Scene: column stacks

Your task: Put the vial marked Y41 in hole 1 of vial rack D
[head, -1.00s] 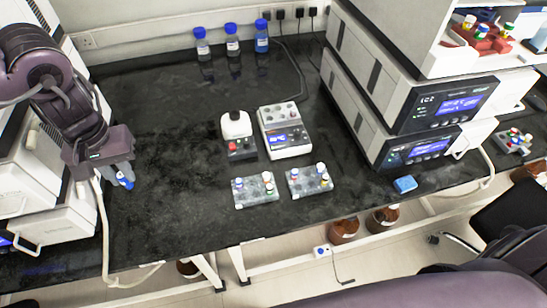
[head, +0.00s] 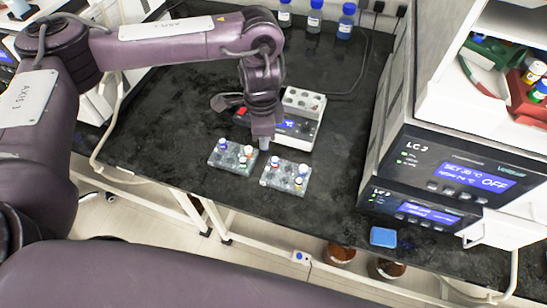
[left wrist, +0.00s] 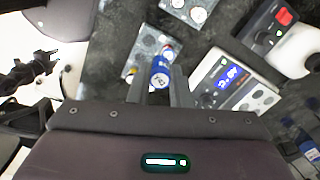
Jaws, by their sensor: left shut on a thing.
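My left gripper (head: 264,143) points down over the back edge of the right grey rack, beside the left grey rack. In the left wrist view it is shut on a blue-capped vial (left wrist: 160,70), held between the fingers; its marking is not clearly legible. The left rack (head: 217,160) and the right rack (head: 285,183) stand side by side on the black bench, each with several capped vials. Their letters and hole numbers cannot be read, so I cannot tell which is rack D. My right gripper is not in view.
Behind the racks is a device with a blue display (head: 302,122), partly hidden by my arm. Blue-capped bottles (head: 315,18) stand at the back. LC instruments (head: 455,180) and a blue block (head: 383,237) are at the right. The bench left of the racks is clear.

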